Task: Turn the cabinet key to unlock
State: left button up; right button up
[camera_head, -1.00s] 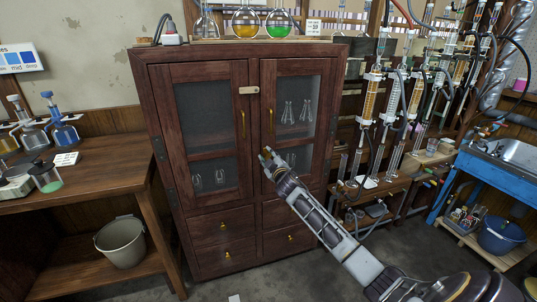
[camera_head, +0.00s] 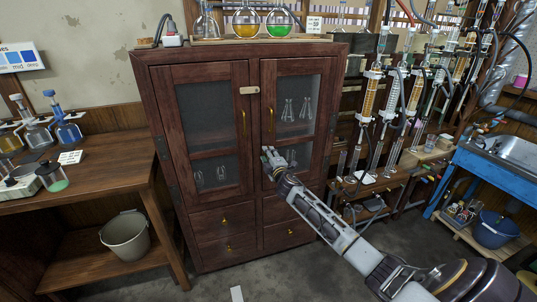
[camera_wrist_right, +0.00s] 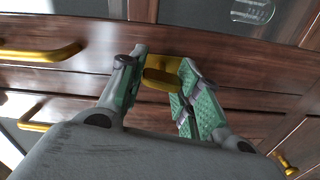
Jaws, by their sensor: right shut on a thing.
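The dark red wooden cabinet (camera_head: 240,207) stands in the middle with both glass doors closed. My right gripper (camera_head: 269,155) is at the inner edge of the right door, below its brass handle (camera_head: 271,121). In the right wrist view, the green-padded fingers of my right gripper (camera_wrist_right: 162,68) are shut on the brass key (camera_wrist_right: 160,77) at the door's wooden frame. The key's shaft and the keyhole are hidden, and in the head view the fingers cover the key. My left gripper is not in view.
Flasks stand on top of the cabinet (camera_head: 240,45). A wooden bench (camera_head: 110,175) with bottles and a bucket (camera_head: 125,237) is on the left. Glass tubing and a blue sink stand (camera_head: 478,170) are on the right. The floor in front is mostly clear.

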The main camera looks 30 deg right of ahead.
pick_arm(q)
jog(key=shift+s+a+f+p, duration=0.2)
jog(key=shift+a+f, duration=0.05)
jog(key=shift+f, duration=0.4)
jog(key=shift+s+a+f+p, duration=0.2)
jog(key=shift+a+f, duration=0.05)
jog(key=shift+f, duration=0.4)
pick_arm(e)
jog(key=shift+f+n, duration=0.1)
jog(key=shift+n, duration=1)
jog(key=o, duration=1)
jog(key=shift+o, duration=0.2)
jog(key=shift+s, duration=0.1)
jog(key=v, duration=1.1)
jog(key=shift+s+a, duration=0.25)
jog(key=shift+s, duration=0.1)
